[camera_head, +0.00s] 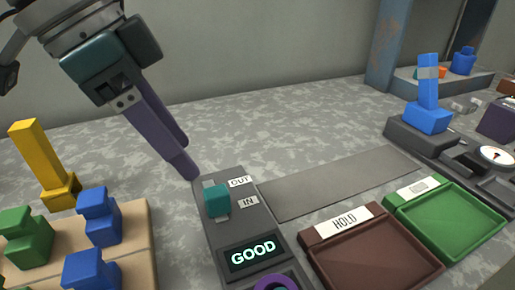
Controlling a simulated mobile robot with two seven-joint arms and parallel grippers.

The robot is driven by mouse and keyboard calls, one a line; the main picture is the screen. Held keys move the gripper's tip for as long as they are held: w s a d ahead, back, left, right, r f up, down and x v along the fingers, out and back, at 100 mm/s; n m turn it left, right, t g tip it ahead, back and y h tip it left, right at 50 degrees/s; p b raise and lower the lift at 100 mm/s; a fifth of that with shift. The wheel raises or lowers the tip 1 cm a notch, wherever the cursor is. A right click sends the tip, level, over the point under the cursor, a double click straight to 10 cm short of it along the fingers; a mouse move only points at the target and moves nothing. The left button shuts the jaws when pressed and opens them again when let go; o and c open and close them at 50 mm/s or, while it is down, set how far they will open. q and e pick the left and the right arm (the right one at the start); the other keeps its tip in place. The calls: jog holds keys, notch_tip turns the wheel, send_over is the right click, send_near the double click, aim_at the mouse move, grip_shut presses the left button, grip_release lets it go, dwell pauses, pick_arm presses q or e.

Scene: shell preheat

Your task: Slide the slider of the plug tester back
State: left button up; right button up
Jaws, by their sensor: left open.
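The plug tester (230,245) is a dark grey box at the lower middle, with a lit screen reading GOOD (253,252). A purple ring with a teal centre (275,283) shows at the tester's near end, cut by the frame edge. My left gripper (187,160), with purple fingers, is open and empty. Its fingertips are just behind and left of the slider, seemingly above the tester's far end. My right gripper is out of view.
A beige board (135,240) with blue and green pieces stands at left, a yellow piece (42,160) behind it. A brown HOLD tray (365,262) and green tray (450,222) lie right. A blue piece (427,115) stands on a grey fixture. A flat grey strip (340,185) is bare.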

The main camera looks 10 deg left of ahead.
aim_at(216, 191)
pick_arm(q)
jog(key=b+x, duration=0.2)
jog(key=x, duration=0.7)
jog(key=shift+s+d+f, duration=0.1)
jog(key=shift+f, duration=0.1)
jog(key=shift+c, duration=0.2)
grip_shut()
dwell(0.8)
